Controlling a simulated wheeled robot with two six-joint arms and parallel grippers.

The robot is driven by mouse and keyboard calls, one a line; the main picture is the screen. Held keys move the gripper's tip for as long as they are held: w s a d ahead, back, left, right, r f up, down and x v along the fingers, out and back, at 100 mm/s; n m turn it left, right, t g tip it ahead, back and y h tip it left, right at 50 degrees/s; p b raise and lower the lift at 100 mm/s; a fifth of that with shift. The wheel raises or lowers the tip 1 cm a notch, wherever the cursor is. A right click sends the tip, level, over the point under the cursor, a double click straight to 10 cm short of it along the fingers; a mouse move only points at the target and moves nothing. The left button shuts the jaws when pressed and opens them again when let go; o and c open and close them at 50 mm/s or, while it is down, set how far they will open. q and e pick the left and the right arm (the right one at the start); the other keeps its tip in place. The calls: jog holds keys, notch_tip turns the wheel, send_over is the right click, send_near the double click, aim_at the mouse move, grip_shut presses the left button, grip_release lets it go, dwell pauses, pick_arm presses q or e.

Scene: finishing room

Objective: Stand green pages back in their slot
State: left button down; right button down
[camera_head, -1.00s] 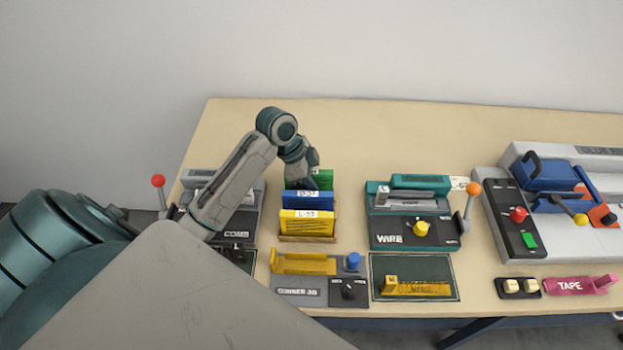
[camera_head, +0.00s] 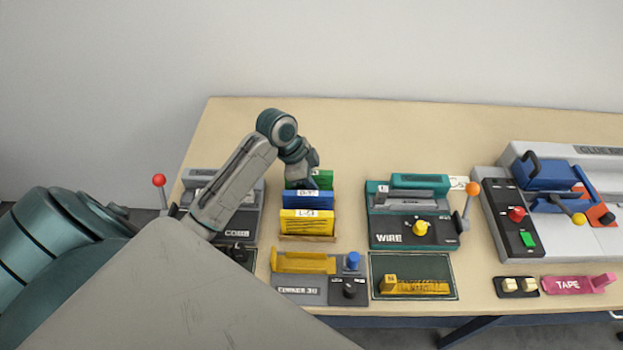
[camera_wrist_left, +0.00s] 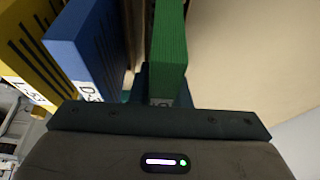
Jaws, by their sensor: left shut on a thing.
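The green pages (camera_head: 323,178) stand upright at the back of the wooden rack (camera_head: 308,238), behind the blue pages (camera_head: 318,198) and the yellow pages (camera_head: 306,222). My left gripper (camera_head: 305,178) is at the green pages and partly covers them. In the left wrist view the green pages (camera_wrist_left: 169,50) rise from my left gripper (camera_wrist_left: 160,100), which is shut on them. There the blue pages (camera_wrist_left: 85,45) and yellow pages (camera_wrist_left: 25,50) stand to the left, with a gap between blue and green. The foot of the green pages is hidden. My right gripper is out of view.
The comb machine (camera_head: 240,215) is left of the rack, and the wire machine (camera_head: 412,225) is to its right. The corner tool (camera_head: 305,265) is in front. The glue machine (camera_head: 575,205) stands far right. Bare tabletop (camera_head: 400,130) lies behind the rack.

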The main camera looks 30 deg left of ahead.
pick_arm(q)
jog(key=shift+f, duration=0.45)
jog(key=c, duration=1.6)
grip_release()
jog(key=shift+c, duration=0.2)
jog(key=p+v, duration=0.2)
jog(key=v, duration=0.1)
jog(key=shift+p, duration=0.4)
jog(key=p+v, duration=0.8)
